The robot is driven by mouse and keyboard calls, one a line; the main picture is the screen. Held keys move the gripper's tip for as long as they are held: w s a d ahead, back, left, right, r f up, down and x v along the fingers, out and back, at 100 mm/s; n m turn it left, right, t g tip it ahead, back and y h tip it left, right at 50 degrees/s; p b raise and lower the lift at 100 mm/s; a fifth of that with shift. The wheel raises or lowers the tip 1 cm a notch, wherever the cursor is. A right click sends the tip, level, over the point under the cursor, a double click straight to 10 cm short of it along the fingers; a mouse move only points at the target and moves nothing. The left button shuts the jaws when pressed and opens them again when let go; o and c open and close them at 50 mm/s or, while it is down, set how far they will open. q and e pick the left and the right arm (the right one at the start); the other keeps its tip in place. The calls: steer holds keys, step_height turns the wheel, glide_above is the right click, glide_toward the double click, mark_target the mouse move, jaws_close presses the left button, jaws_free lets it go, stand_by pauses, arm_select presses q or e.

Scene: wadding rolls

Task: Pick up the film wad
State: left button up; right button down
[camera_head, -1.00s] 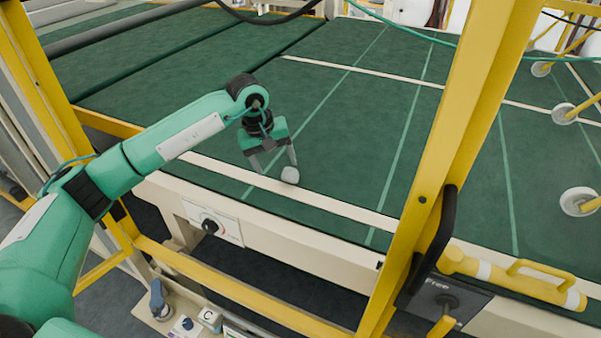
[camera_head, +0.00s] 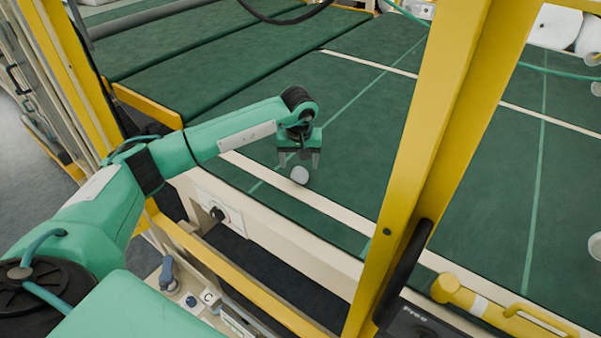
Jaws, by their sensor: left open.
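The film wad (camera_head: 300,175) is a small whitish lump. It lies on the green table surface (camera_head: 350,205) close to the cream front rail. My left gripper (camera_head: 299,164) is open and points down, just above and behind the wad, with its fingers spread about as wide as the wad. Whether the fingers reach around the wad or stay behind it I cannot tell. My right gripper is not in view.
A yellow post (camera_head: 440,150) stands right of the gripper, with a black handle (camera_head: 405,270) on it. A yellow rail (camera_head: 240,290) runs along the front below the table. White rolls (camera_head: 556,27) lie at the back right. The green surface around the wad is clear.

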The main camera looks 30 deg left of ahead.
mark_target(300, 169)
arm_select(q)
steer(key=f+p, duration=0.1)
steer(key=f, duration=0.2)
steer(key=w+f+p, duration=0.1)
steer(key=shift+w+a+f+p, duration=0.1)
steer(key=shift+a+f+p, duration=0.2)
steer(key=shift+f+p, duration=0.05)
steer(key=shift+f, duration=0.2)
steer(key=c, duration=1.1)
